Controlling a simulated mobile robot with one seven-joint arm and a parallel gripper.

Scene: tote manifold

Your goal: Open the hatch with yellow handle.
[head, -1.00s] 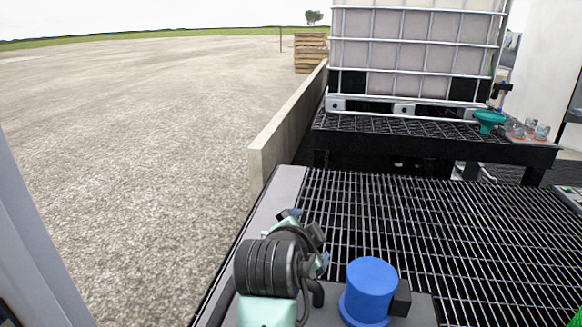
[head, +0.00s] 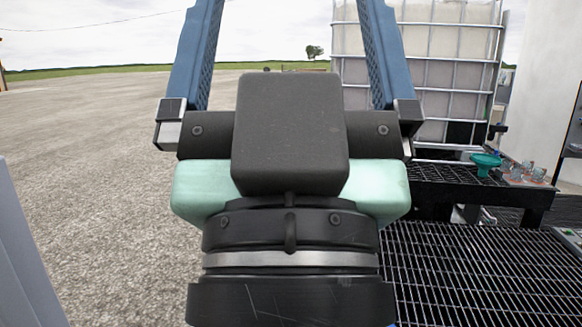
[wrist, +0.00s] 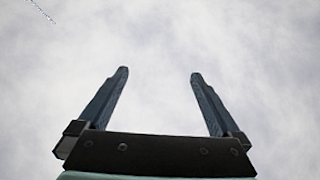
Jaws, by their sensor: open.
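My gripper (head: 287,25) stands raised and upright close in front of the head camera, its two blue fingers spread wide apart. It is open and empty. The fingertips run out of the top of the head view. In the wrist view my gripper (wrist: 159,74) points up at a cloudy sky with nothing between its fingers. No hatch and no yellow handle can be made out in either view. My wrist and gripper hide the middle of the head view.
Black grating (head: 480,275) covers the lower right. Open gravel ground (head: 90,160) lies at the left.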

